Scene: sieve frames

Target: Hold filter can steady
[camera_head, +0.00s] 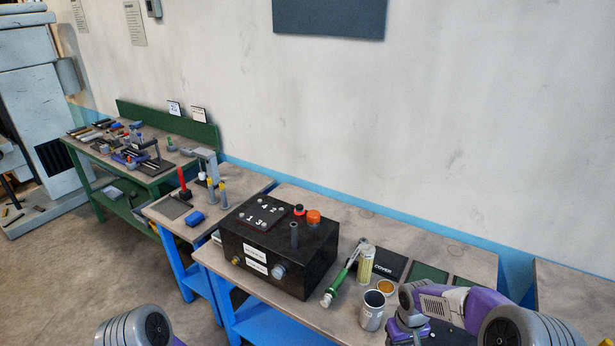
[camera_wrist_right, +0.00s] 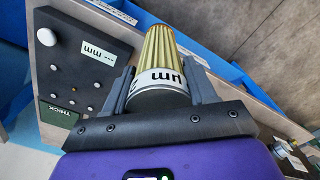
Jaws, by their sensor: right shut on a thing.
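A grey open-topped can (camera_head: 373,310) with a label on its side stands near the front edge of the table. A pale yellow pleated cylinder (camera_head: 366,264) stands upright behind it. In the right wrist view, my right gripper (camera_wrist_right: 162,82) is shut on a yellow pleated filter (camera_wrist_right: 157,45) with a white lettered band at its near end. The fingers lie on either side of that band. In the head view my right arm comes in at lower right, and its fingertips are hard to make out beside the can. My left gripper is out of view.
A black box (camera_head: 280,255) with knobs and numbered studs stands left of the can. A green panel (camera_head: 428,274) lies farther right.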

